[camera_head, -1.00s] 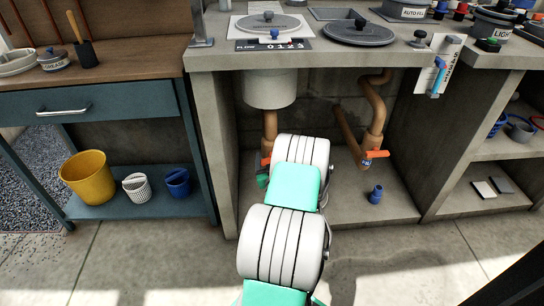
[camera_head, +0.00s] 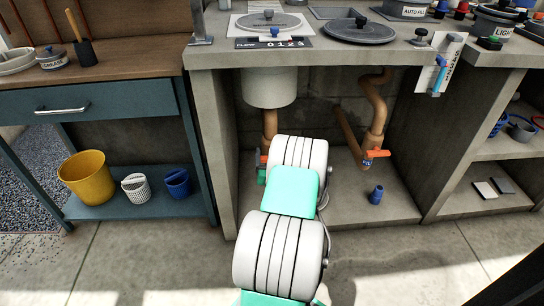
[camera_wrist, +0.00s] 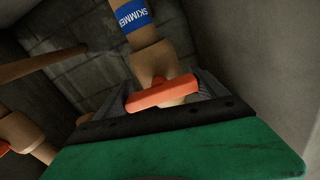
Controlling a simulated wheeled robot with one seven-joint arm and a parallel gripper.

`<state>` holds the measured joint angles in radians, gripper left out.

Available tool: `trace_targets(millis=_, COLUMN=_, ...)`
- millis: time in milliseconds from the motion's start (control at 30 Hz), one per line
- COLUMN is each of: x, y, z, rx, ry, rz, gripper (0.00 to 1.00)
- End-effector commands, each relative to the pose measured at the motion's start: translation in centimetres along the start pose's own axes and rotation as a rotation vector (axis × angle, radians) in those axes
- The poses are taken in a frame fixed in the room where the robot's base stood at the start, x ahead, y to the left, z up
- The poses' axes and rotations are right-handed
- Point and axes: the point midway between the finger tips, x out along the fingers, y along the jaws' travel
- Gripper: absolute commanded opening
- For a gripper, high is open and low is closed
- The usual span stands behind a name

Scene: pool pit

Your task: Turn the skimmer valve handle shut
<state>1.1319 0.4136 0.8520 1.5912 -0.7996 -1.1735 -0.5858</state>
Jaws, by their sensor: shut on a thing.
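The skimmer valve's orange handle (camera_wrist: 162,94) sits on a tan pipe fitting (camera_wrist: 152,60) below a blue SKIMMER label (camera_wrist: 130,16). In the wrist view the handle lies roughly crosswise to the pipe, slightly tilted. My gripper (camera_wrist: 165,95) has a dark grey finger at each end of the handle and is shut on it. In the head view a sliver of the handle (camera_head: 264,159) shows in the left of the cabinet bay, beside the tan pipe (camera_head: 270,124). My arm hides most of the valve and gripper there.
A second tan pipe with an orange valve handle (camera_head: 377,154) stands to the right, and a blue fitting (camera_head: 376,195) is on the bay floor. A white canister (camera_head: 269,90) hangs above the skimmer pipe. Concrete walls (camera_head: 218,150) close in the bay's sides.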

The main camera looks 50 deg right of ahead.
Motion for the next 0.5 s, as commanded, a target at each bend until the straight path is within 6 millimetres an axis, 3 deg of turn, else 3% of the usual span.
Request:
trace_targets(millis=33, x=-0.04, y=-0.04, z=0.06, rx=0.003, ry=-0.001, rz=-0.001, gripper=0.41)
trace_targets(millis=67, x=-0.04, y=-0.03, z=0.06, rx=0.003, ry=-0.001, rz=-0.001, gripper=0.84)
trace_targets(millis=267, x=-0.02, y=-0.03, z=0.04, rx=0.001, ry=-0.001, rz=-0.001, gripper=1.00)
trace_targets(millis=500, x=-0.09, y=-0.01, z=0.04, rx=0.001, ry=-0.001, rz=0.000, gripper=1.00)
